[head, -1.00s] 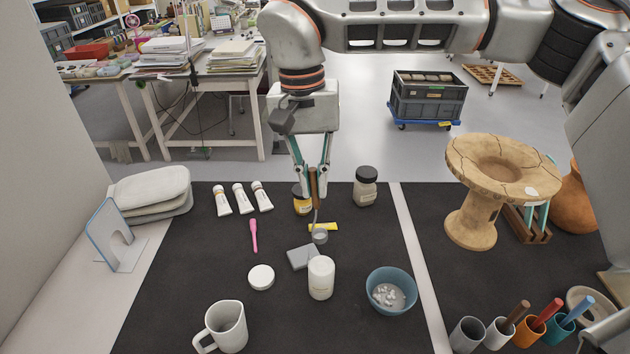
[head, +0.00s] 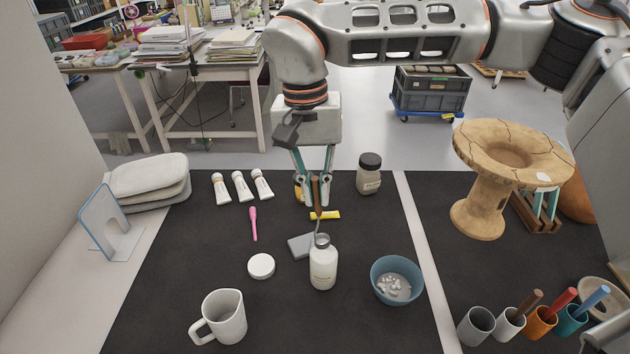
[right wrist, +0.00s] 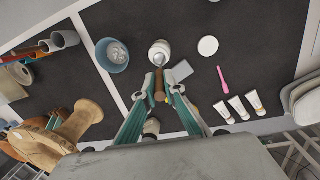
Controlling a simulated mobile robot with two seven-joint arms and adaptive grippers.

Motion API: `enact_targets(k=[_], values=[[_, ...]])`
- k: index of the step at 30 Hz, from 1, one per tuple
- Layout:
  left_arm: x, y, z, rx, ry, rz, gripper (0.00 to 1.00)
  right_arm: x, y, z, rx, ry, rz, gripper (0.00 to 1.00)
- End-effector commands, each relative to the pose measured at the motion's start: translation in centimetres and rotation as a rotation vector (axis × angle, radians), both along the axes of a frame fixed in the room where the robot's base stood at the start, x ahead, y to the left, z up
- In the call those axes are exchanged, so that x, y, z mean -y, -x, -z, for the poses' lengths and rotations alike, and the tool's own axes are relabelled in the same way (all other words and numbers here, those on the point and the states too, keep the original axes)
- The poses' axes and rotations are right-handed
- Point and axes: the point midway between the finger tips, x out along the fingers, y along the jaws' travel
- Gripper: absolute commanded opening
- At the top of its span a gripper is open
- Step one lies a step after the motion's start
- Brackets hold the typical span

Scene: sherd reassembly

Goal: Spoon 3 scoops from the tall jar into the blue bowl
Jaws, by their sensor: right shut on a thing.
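My right gripper (head: 316,200) is shut on the wooden handle of a spoon (head: 318,190), which hangs down. The handle also shows in the right wrist view (right wrist: 159,84). The tall jar (head: 323,270) is white, upright and lidless, just below the gripper. The spoon's lower end reaches the jar's mouth; its bowl is hidden, apparently inside. The jar also shows in the right wrist view (right wrist: 159,53). The blue bowl (head: 376,284) stands right of the jar, with white pieces in it. My left gripper is not in view.
A white lid (head: 261,266) and a grey block (head: 301,245) lie left of the jar. A white mug (head: 222,318) stands front left. A dark-lidded jar (head: 369,175) stands behind. A pink tool (head: 253,223) and several tubes (head: 240,186) lie back left.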

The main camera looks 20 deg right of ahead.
Motion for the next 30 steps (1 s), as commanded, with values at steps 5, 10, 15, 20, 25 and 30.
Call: enact_targets(k=[5, 10, 15, 20, 25, 30], values=[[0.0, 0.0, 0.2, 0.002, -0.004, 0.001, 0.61, 0.1, 0.2, 1.5, -0.003, 0.001, 0.000, 0.00], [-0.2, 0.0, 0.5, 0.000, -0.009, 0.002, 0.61, 0.2, 0.2, 2.7, -0.003, 0.001, -0.001, 0.00], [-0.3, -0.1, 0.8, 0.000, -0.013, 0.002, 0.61, 0.3, 0.3, 3.8, -0.002, 0.002, 0.001, 0.00], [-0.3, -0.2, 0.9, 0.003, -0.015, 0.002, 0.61, 0.3, 0.3, 4.5, 0.000, 0.000, -0.001, 0.00], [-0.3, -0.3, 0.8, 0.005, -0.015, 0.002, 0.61, 0.3, 0.3, 4.6, 0.001, 0.000, 0.000, 0.00], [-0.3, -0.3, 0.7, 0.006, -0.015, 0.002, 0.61, 0.3, 0.3, 4.6, 0.000, 0.000, 0.000, 0.00]])
